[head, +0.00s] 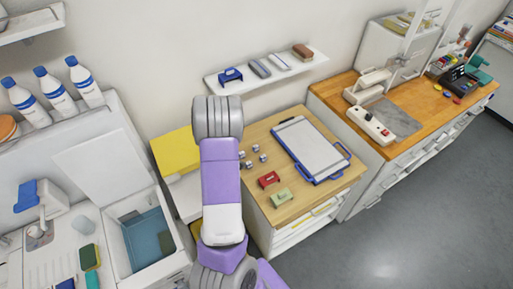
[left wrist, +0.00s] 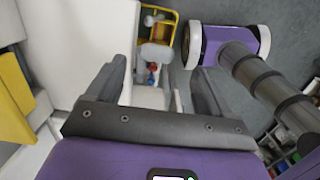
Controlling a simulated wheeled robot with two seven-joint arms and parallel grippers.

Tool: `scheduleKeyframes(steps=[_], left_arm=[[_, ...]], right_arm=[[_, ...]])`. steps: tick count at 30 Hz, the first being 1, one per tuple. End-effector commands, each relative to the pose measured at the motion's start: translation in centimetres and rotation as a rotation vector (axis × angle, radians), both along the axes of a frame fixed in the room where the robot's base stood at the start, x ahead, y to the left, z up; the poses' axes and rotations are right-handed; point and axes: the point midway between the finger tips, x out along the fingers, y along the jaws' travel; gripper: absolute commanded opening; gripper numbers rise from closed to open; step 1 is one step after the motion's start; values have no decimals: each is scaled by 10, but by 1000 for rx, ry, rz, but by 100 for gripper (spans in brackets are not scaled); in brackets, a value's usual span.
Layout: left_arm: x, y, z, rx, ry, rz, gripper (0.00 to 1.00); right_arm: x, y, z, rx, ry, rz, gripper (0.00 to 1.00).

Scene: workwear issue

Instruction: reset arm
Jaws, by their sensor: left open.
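In the left wrist view my left gripper (left wrist: 152,82) has its two dark fingers spread apart with nothing held between them. Beyond the fingers are a white surface and a yellow frame (left wrist: 158,28), with small red and blue items that are too small to name. In the head view one of my purple and white arms (head: 222,180) rises from the bottom middle, in front of the wooden-topped cabinet. No gripper fingers show in the head view. My right gripper is in neither view.
The wooden-topped cabinet (head: 250,135) carries a blue clipboard (head: 312,150), a red item (head: 269,180), a green item (head: 282,198) and several small metal pieces. A wall shelf (head: 300,68) hangs behind. A sink (head: 145,240) is left. Grey floor (head: 420,220) is clear at right.

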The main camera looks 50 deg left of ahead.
Motion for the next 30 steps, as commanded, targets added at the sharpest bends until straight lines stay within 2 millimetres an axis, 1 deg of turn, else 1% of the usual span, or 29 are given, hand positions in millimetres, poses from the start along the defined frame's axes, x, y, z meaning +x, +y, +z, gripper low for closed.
scheduleKeyframes(steps=[7, 8, 11, 14, 15, 17, 18, 20, 21, 23, 24, 26, 27, 30], left_arm=[[1, -2, -2, -1, 2, -12, 81], [2, -4, -6, -2, 5, -30, 81], [8, -21, -30, -10, 27, -178, 81], [20, -54, -72, -22, 55, -475, 81], [26, -71, -91, -27, 62, -625, 81], [34, -98, -120, -36, 63, -867, 81], [39, -117, -138, -39, 57, -1030, 81], [46, -146, -163, -44, 37, -1270, 81], [50, -165, -179, -45, 15, -1429, 81], [54, -197, -202, -46, -30, -1664, 81], [57, -218, -216, -43, -68, -1816, 81], [58, -250, -234, -36, -135, -2030, 81], [59, -269, -244, -28, -184, -2157, 81], [58, -312, -261, 0, -310, -2419, 81]], right_arm=[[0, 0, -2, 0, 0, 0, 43], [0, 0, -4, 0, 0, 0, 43], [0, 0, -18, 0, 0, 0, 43], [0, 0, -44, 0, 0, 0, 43], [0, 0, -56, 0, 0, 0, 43], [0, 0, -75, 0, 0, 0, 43], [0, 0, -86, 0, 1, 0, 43], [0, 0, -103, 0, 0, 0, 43], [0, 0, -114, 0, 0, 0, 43], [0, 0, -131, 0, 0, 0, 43], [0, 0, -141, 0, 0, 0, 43], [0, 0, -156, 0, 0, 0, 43], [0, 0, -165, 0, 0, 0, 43], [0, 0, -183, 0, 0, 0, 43]])
